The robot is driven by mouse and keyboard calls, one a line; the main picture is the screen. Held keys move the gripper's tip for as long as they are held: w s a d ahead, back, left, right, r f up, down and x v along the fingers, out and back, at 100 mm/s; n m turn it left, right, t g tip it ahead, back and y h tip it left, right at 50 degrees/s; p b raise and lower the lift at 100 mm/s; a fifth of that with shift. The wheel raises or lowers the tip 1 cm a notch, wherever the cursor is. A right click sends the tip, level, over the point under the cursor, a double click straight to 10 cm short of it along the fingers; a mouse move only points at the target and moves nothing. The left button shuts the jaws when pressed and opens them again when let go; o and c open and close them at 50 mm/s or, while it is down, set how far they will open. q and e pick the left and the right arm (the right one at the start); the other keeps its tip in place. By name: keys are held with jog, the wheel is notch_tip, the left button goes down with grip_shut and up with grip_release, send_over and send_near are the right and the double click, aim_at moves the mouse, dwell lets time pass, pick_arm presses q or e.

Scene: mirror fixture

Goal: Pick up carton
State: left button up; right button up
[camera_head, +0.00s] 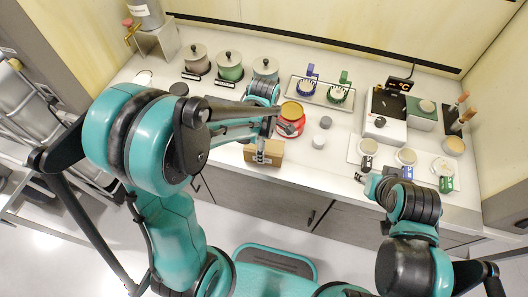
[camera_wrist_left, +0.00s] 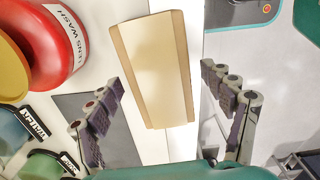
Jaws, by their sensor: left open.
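The carton (camera_head: 273,148) is a tan box at the front edge of the white counter. In the left wrist view the carton (camera_wrist_left: 150,48) appears between and beyond the fingers, its pale face toward the camera. My left gripper (camera_head: 262,142) reaches down over it and hides part of it in the head view. In the wrist view my left gripper (camera_wrist_left: 160,80) is open, with one finger on each side of the carton and gaps showing. My right gripper (camera_head: 370,184) is near the counter's front edge at the right; its fingers are too small to read.
A red jar (camera_head: 290,122) with a yellow lid stands close behind the carton; it also shows in the wrist view (camera_wrist_left: 58,50). Lidded pots (camera_head: 230,68) and a tray with brushes (camera_head: 318,91) stand farther back. Small dishes (camera_head: 405,156) are at the right.

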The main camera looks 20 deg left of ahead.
pick_arm(q)
jog(key=shift+f+b, duration=0.3)
jog(key=shift+f, duration=1.25)
jog(key=c, duration=1.5)
jog(key=shift+o, duration=0.2)
jog(key=shift+r, duration=0.1)
